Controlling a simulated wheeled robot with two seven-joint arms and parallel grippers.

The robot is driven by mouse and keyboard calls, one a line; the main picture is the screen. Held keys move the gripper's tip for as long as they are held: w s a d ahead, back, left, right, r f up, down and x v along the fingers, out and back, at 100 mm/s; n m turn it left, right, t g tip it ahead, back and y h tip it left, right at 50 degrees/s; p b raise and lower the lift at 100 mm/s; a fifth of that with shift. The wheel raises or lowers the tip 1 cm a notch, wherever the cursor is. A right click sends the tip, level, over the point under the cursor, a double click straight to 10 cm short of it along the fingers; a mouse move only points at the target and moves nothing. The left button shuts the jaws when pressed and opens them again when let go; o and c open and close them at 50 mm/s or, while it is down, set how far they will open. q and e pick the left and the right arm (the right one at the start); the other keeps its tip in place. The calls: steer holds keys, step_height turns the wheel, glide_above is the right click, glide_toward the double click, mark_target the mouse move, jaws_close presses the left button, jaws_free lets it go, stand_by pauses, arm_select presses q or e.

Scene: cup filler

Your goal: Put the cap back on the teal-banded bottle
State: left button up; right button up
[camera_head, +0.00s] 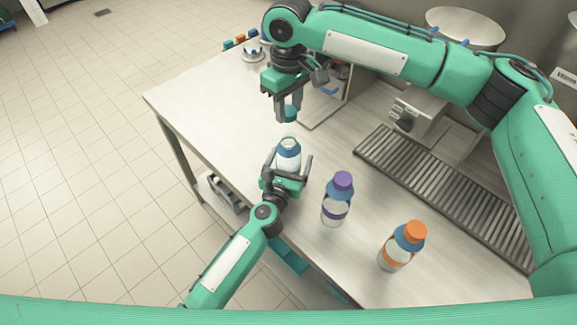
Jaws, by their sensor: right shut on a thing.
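My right gripper (289,106), coming in from the top right, points down and is shut on a small teal cap (291,114). It holds the cap above the table, just above an uncapped bottle in the picture, with a gap between them. That clear bottle (288,148) stands upright with a blue-teal band round its upper part. My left gripper (290,160), from the lower left, has its fingers on either side of this bottle. Whether they press on it I cannot tell. The hand hides the bottle's lower part.
A purple-capped bottle (336,200) and an orange-capped bottle (402,247) stand to the right. A slatted drip grate (440,190) and a grey machine (420,112) lie behind them. Small coloured items (240,40) sit at the far table corner. The table's left part is clear.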

arm_select(q)
steer(key=c, duration=1.3)
arm_select(e)
glide_above(289, 138)
steer(key=shift+f, duration=2.45)
steer(key=shift+f, duration=0.1)
steer(key=shift+f, duration=0.8)
steer(key=shift+f, duration=0.55)
